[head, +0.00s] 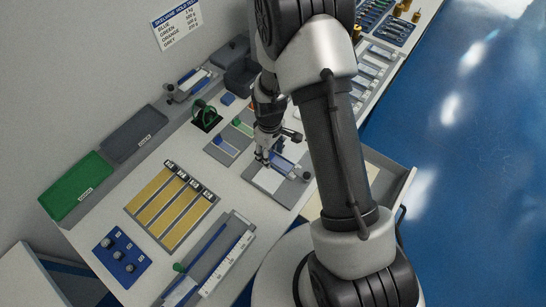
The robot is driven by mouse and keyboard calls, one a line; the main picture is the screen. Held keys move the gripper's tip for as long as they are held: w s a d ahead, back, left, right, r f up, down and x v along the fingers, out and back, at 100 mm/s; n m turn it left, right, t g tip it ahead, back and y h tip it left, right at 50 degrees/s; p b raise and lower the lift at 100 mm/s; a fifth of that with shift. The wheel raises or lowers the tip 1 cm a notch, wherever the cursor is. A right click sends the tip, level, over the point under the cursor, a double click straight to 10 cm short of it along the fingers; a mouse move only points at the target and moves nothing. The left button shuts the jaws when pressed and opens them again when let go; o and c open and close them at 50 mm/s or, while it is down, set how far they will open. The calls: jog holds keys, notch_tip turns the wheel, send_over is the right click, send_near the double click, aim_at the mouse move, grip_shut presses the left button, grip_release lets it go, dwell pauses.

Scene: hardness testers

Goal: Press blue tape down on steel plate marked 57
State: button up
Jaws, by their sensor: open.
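My gripper (263,160) hangs over the left edge of a flat grey and white piece (267,183) on the bench. Its fingers are small here and look apart, with nothing seen between them. A blue strip (284,164), perhaps the blue tape, lies just right of the fingers, partly hidden by the gripper. I cannot tell whether the fingers touch anything. No mark 57 is legible, so I cannot tell which piece is the steel plate. Another grey piece with a blue part (222,146) lies to the left.
A dark stand with a green ring (205,114) stands left of my gripper. Yellow strips on a panel (170,205), a blue block with knobs (122,255) and a long ruled fixture (215,262) fill the front. Green (77,187) and grey bins line the wall.

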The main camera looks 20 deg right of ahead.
notch_tip(320, 180, up, 12)
dwell(0.6)
jog(key=s+r+m+t, duration=0.15)
jog(key=s+r, duration=0.25)
jog(key=r, duration=0.4)
jog(key=s+r+m+t, duration=0.15)
jog(key=s+r, duration=0.25)
jog(key=r, duration=0.4)
jog(key=s+r+m+t, duration=0.1)
jog(key=s+r+m, duration=0.3)
jog(key=s, duration=0.9)
notch_tip(320, 180, up, 3)
jog(key=shift+s+f+t, duration=0.15)
jog(key=shift+s+t, duration=0.05)
jog(key=shift+t, duration=0.1)
jog(key=shift+s+d, duration=0.1)
